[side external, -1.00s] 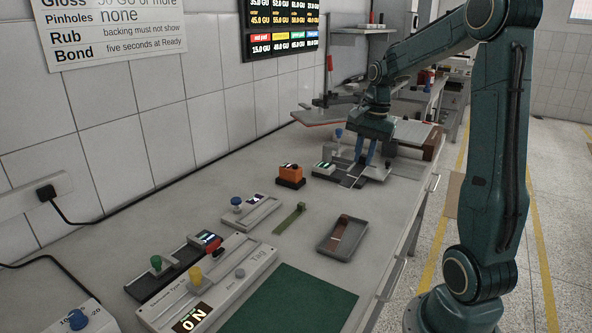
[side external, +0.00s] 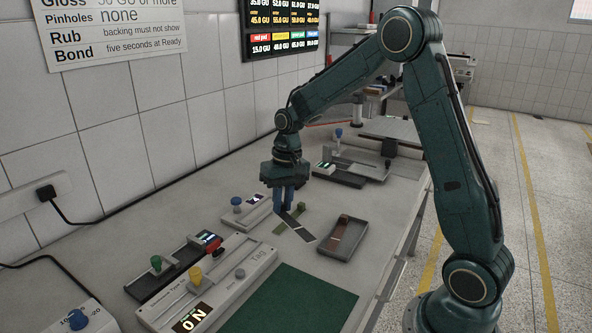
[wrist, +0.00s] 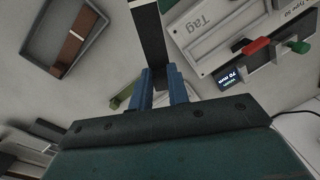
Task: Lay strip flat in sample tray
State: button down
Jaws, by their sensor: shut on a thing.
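My gripper (side external: 284,207) is shut on a narrow dark strip (side external: 297,228) with a pale end. The strip slants down to the right from the blue fingers, and appears to be above the bench. In the wrist view the strip (wrist: 151,38) extends straight away from my fingertips (wrist: 161,82). The grey sample tray (side external: 358,238) lies on the bench just right of the strip's far end. A reddish-brown piece (side external: 340,230) lies inside it. The tray also shows at upper left in the wrist view (wrist: 46,28), apart from the strip.
A green bar (side external: 281,227) with a raised end lies beneath and beside the strip. Left are a gauge with a blue knob (side external: 247,211) and a long pale instrument (side external: 225,277). A green mat (side external: 290,303) lies in front. Another device (side external: 350,172) stands behind.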

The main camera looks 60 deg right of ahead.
jog(key=a+f+n, duration=0.1)
jog(key=a, duration=0.2)
jog(key=w+a+f+n, duration=0.1)
jog(key=a+f+n, duration=0.1)
jog(key=a, duration=0.1)
jog(key=w+a+f+n, duration=0.1)
jog(key=a+n, duration=0.1)
jog(key=a, duration=0.1)
jog(key=shift+w+f+g, duration=0.1)
jog(key=shift+f+g, duration=0.05)
jog(key=shift+g, duration=0.15)
jog(key=s+d+r+m, duration=0.2)
jog(key=d+r+m, duration=0.2)
jog(key=d, duration=0.3)
jog(key=s+d+r+m, duration=0.3)
jog(key=d+m, duration=0.1)
jog(key=d, duration=0.4)
notch_tip(320, 180, up, 7)
jog(key=m+h, duration=0.1)
jog(key=m, duration=0.9)
send_over(355, 228)
notch_tip(355, 228, down, 16)
jog(key=shift+a+r, duration=0.15)
jog(key=shift+r, duration=0.05)
jog(key=shift+f, duration=2.15)
jog(key=c, duration=1.3)
grip_release()
jog(key=shift+c, duration=0.2)
jog(key=shift+r, duration=0.15)
